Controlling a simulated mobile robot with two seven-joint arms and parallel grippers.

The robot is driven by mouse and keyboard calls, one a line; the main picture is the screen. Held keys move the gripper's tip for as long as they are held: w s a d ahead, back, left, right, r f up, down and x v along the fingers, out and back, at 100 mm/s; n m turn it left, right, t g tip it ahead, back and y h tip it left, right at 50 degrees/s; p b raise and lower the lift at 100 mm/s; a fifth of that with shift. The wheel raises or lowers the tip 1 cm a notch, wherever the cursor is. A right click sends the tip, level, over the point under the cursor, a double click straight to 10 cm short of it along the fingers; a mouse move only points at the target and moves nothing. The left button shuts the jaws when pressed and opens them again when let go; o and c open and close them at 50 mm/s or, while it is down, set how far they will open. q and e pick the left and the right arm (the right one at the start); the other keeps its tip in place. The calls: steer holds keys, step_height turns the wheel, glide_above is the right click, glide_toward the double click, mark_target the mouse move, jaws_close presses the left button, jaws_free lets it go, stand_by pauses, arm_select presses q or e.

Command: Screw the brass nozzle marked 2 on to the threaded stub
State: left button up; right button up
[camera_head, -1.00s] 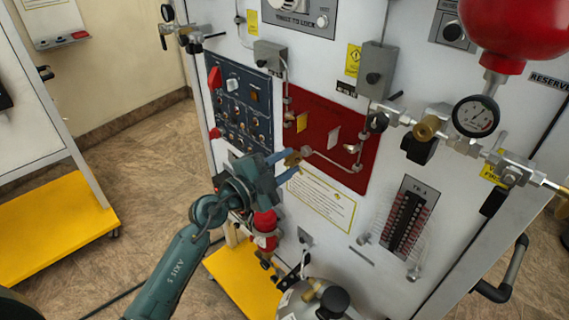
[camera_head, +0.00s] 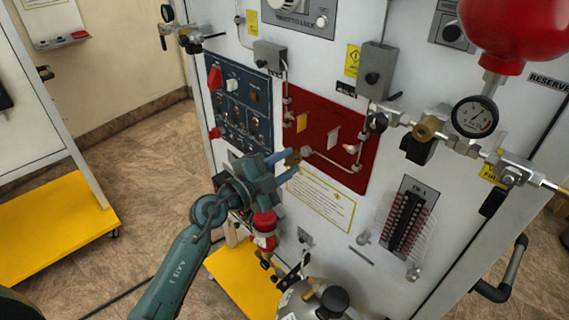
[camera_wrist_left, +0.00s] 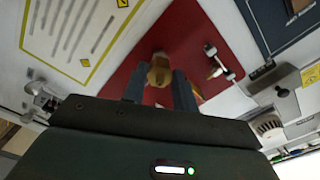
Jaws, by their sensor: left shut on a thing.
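My left gripper (camera_head: 286,158) reaches in from the left, to the lower left part of the red panel (camera_head: 325,132). It is shut on a brass nozzle (camera_head: 293,158), which sits between the fingertips. In the left wrist view the brass nozzle (camera_wrist_left: 159,72) shows between the blue-grey fingers, in front of the red panel (camera_wrist_left: 190,40). The number on it cannot be read. A silver pipe end meets the nozzle's right side in the head view. The threaded stub itself is hidden behind the nozzle and fingers, so I cannot tell how far they are engaged. My right gripper is not in view.
The dark blue switch panel (camera_head: 240,110) is to the left. A pressure gauge (camera_head: 475,117) is at the right.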

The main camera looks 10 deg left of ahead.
arm_select(q)
steer(key=shift+x, duration=0.85)
steer(key=m, duration=0.3)
stand_by(0.4)
steer(key=shift+m, duration=2)
steer(key=m, duration=0.3)
steer(key=shift+m, duration=0.3)
